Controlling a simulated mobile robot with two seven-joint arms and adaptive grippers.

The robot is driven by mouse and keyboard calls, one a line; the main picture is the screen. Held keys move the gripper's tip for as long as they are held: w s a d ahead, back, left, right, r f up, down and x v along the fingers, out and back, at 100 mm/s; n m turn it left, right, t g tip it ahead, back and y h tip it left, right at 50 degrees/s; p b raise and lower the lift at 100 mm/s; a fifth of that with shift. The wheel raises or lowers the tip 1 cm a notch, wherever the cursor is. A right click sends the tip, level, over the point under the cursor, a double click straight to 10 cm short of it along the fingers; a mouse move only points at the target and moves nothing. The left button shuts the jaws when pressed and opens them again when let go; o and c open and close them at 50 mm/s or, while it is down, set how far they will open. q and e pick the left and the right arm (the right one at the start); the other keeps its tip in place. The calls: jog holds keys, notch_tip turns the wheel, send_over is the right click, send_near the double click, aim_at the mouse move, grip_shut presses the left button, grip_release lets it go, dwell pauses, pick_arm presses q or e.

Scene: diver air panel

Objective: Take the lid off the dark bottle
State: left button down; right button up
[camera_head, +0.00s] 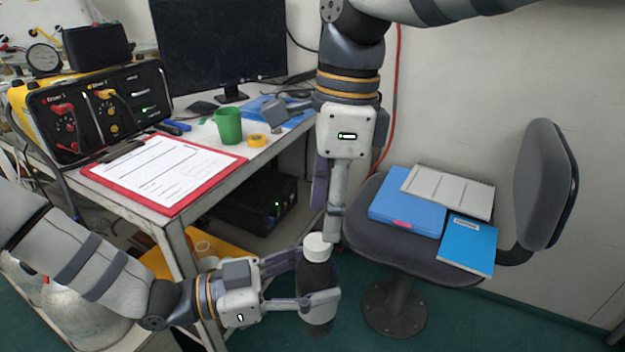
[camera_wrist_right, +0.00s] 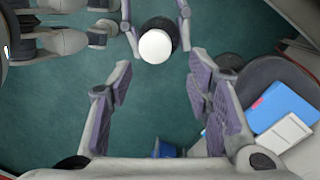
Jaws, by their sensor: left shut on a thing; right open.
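The dark bottle (camera_head: 318,312) is held upright off the floor, between the desk and the chair. Its white lid (camera_head: 317,248) is on top and also shows in the right wrist view (camera_wrist_right: 155,46). My left gripper (camera_head: 302,280) is shut on the bottle's body from the left, below the lid. My right gripper (camera_head: 326,215) points down just above the lid. Its jaws are open and empty, and in the right wrist view (camera_wrist_right: 160,78) the lid appears beyond the gap between the fingertips. I cannot tell in the head view whether a fingertip touches the lid.
The desk (camera_head: 225,180) at left holds a red clipboard (camera_head: 165,172), a green mug (camera_head: 228,126), tape, a monitor and a diver air panel (camera_head: 95,110). A chair (camera_head: 390,250) with a blue binder (camera_head: 407,205) and notebooks stands close at right.

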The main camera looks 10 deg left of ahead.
aim_at(313, 241)
jog(key=shift+m+t+h, duration=0.3)
jog(key=shift+m, duration=0.3)
jog(key=r, duration=0.1)
jog(key=a+r, duration=0.1)
jog(key=s+a+r, duration=0.1)
jog(key=shift+r, duration=0.35)
jog(key=shift+s, duration=0.1)
notch_tip(313, 241, down, 8)
jog(key=shift+r, duration=0.2)
jog(key=shift+c, duration=0.6)
grip_shut()
